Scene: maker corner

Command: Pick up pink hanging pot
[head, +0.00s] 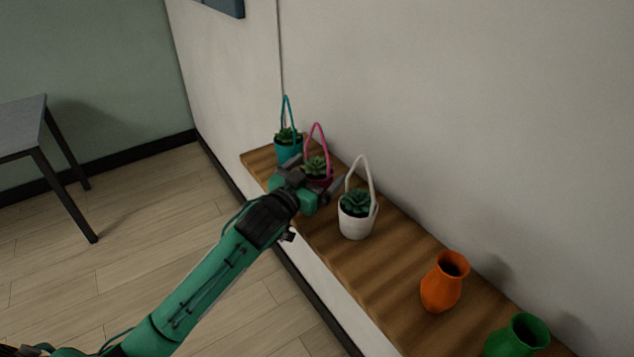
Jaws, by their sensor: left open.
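The pink hanging pot (319,183) stands on the wooden shelf between a teal pot and a white pot. It has a tall pink loop handle and a green succulent in it. My left gripper (322,181) is open at the front of the pink pot and hides part of its body. One finger shows to the right of the pot, towards the white pot. I cannot tell whether the fingers touch the pot. My right gripper is not in view.
The teal hanging pot (289,151) stands close behind to the left. The white hanging pot (356,221) stands close on the right. An orange vase (443,283) and a green vase (517,337) are farther along the shelf (385,272). A wall rises behind. A grey table (22,124) stands at left.

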